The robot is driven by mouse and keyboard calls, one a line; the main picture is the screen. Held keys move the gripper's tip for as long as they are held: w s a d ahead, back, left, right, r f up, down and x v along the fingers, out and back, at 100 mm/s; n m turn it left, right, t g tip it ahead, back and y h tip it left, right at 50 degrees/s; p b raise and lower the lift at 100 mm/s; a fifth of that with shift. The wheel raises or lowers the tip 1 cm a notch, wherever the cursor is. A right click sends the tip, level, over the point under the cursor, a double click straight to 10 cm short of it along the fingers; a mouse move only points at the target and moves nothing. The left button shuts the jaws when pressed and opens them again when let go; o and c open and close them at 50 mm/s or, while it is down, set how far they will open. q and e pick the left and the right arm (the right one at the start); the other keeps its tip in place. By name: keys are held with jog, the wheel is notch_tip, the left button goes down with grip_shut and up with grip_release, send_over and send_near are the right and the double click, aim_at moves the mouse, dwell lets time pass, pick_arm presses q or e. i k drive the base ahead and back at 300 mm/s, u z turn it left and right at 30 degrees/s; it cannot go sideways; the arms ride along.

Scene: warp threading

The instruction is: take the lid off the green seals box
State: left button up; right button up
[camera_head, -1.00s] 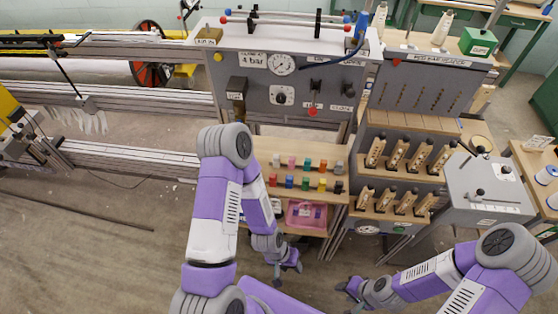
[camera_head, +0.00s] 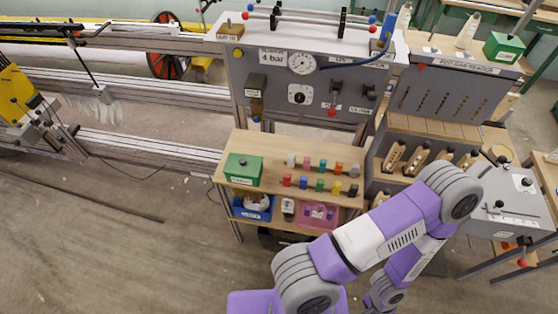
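A green box (camera_head: 243,170) with a dark knob on its lid and a white label on its front sits at the left end of the wooden shelf. The lid appears closed. A second green box (camera_head: 503,46) with a dark knob and a label stands at the top right. Both labels are too small to read surely, so I cannot tell which box is the seals box. My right arm comes up from the bottom and bends down again. Its gripper (camera_head: 374,302) is at the bottom edge, far from both boxes, with its fingers unclear. My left gripper is out of view.
Coloured pegs (camera_head: 320,184) stand in rows on the shelf (camera_head: 273,152), right of the near green box. Below are a blue bin (camera_head: 254,213) and a pink tray (camera_head: 318,216). A gauge panel (camera_head: 330,85) rises behind.

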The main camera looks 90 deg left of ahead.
aim_at(246, 165)
jog(key=z, duration=0.05)
jog(key=k, duration=1.5)
jog(key=u, duration=0.95)
